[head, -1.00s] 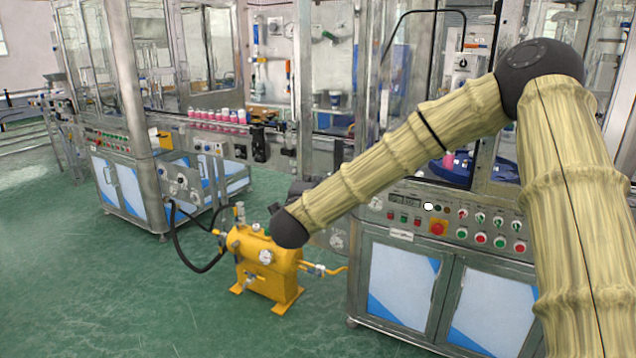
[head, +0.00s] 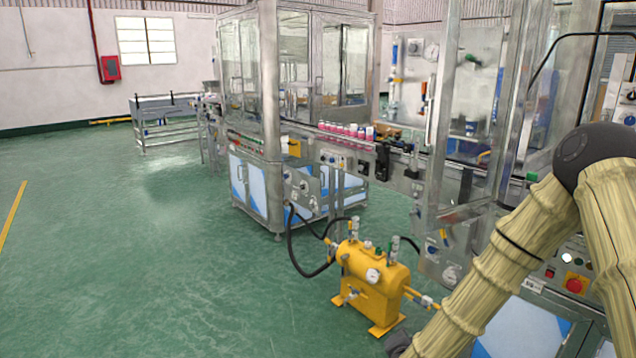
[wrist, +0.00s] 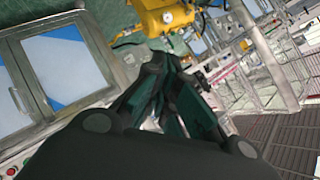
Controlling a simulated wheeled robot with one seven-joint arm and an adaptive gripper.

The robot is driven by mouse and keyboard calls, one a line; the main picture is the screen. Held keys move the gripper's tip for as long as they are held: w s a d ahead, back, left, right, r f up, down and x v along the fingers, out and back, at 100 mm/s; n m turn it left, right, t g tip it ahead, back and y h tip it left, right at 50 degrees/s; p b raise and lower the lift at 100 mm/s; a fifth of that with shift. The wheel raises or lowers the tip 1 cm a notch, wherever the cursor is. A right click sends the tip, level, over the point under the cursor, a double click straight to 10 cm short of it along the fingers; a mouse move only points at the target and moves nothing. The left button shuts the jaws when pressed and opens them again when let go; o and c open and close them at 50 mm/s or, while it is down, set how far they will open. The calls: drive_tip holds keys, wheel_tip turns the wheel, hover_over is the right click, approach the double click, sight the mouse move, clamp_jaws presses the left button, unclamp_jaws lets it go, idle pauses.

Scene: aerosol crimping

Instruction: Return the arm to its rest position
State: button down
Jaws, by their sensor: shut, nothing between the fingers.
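My arm (head: 515,255) shows at the right of the head view, ridged and straw-coloured with a dark elbow joint. Its forearm slopes down and left to the bottom edge, where only a dark bit of the wrist end shows. My gripper (wrist: 172,78) is in the wrist view, dark with greenish fingers drawn together. Nothing shows between the fingers. It is cut off in the head view.
A yellow tank (head: 372,290) on feet stands on the green floor left of my forearm; it also shows in the wrist view (wrist: 165,17). Machine cabinets (head: 520,325) stand close at right. A conveyor carries several pink cans (head: 345,130). Floor at left is clear.

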drive_tip(key=s+a+f+n+g+y, duration=0.2)
drive_tip(key=s+f+n+g, duration=0.35)
drive_tip(key=s+f, duration=1.2)
drive_tip(key=s+d+f+n+g, duration=0.2)
drive_tip(key=s+f+n+g, duration=0.1)
drive_tip(key=s, duration=0.9)
drive_tip(key=s+d+f+n+g, duration=0.1)
drive_tip(key=s+f+n+g, duration=0.2)
drive_tip(key=s, duration=1)
drive_tip(key=shift+d+f+p, duration=0.15)
drive_tip(key=shift+d+p, duration=0.15)
drive_tip(key=shift+d, duration=0.05)
drive_tip(key=shift+s+g, duration=0.1)
drive_tip(key=shift+g, duration=0.15)
